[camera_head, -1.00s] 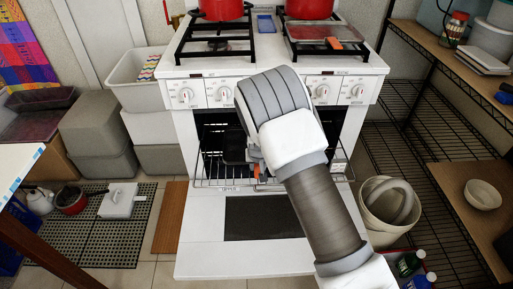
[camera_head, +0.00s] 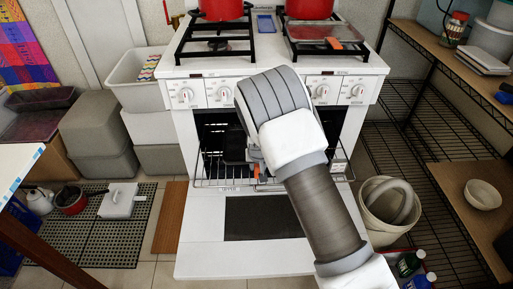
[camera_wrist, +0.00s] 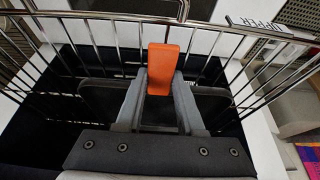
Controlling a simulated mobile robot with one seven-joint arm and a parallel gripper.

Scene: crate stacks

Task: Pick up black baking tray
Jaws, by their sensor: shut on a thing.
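The black baking tray (camera_wrist: 100,100) shows in the wrist view inside a wire rack, on both sides of my fingers. An orange tab (camera_wrist: 163,68) stands up at its near side, between my fingertips. My gripper (camera_wrist: 158,88) is shut on the tray at this tab. In the head view my arm reaches down into the open oven and hides most of the tray. There, only a dark part of the tray and a bit of orange show beside my wrist.
The wire oven rack (camera_head: 210,183) sticks out of the white stove, above its lowered door (camera_head: 195,235). Red pots (camera_head: 308,9) and another tray (camera_head: 310,32) with an orange tab stand on the hob. Shelves are at right, a bucket (camera_head: 378,222) beside the door.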

